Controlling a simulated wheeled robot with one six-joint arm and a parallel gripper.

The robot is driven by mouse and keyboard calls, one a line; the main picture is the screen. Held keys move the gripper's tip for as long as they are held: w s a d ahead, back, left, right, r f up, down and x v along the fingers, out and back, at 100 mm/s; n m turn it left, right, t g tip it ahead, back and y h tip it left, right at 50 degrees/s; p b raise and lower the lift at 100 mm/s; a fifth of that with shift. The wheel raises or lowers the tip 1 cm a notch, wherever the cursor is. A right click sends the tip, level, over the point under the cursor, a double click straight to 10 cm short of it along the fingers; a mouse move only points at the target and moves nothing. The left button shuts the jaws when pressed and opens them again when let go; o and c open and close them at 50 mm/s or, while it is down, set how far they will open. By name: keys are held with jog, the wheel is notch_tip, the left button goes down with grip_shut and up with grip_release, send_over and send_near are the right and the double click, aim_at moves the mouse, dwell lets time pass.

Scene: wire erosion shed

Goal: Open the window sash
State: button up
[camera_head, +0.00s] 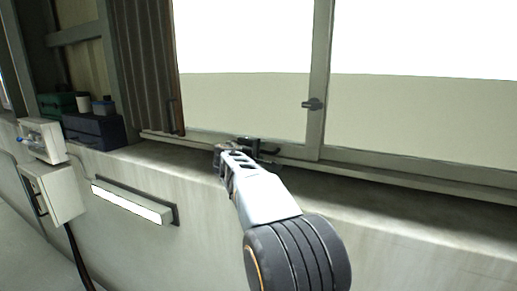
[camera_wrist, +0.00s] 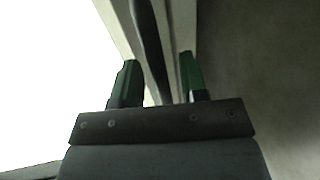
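The window sash (camera_head: 319,70) has a pale frame, and a small dark latch (camera_head: 313,104) sits on its upright between two bright panes. My gripper (camera_head: 248,150) reaches to the bottom rail of the left pane, just above the sill. In the wrist view my gripper (camera_wrist: 160,75) has its two green-tipped fingers apart. A dark bar (camera_wrist: 148,40), which looks like a handle, runs between them, with the pale frame behind it. I see gaps beside the bar; whether a finger touches it is hard to tell. In the head view the gripper partly hides this spot.
A concrete sill (camera_head: 400,200) runs below the window. A brown ribbed shutter (camera_head: 145,65) stands at the left of the panes. Dark boxes (camera_head: 92,131) sit on the ledge at left. A white wall box (camera_head: 55,190) and a lit strip (camera_head: 130,203) are on the wall below.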

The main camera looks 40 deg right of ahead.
jog(key=shift+w+d, duration=0.2)
jog(key=shift+d, duration=0.15)
grip_shut()
dwell(0.4)
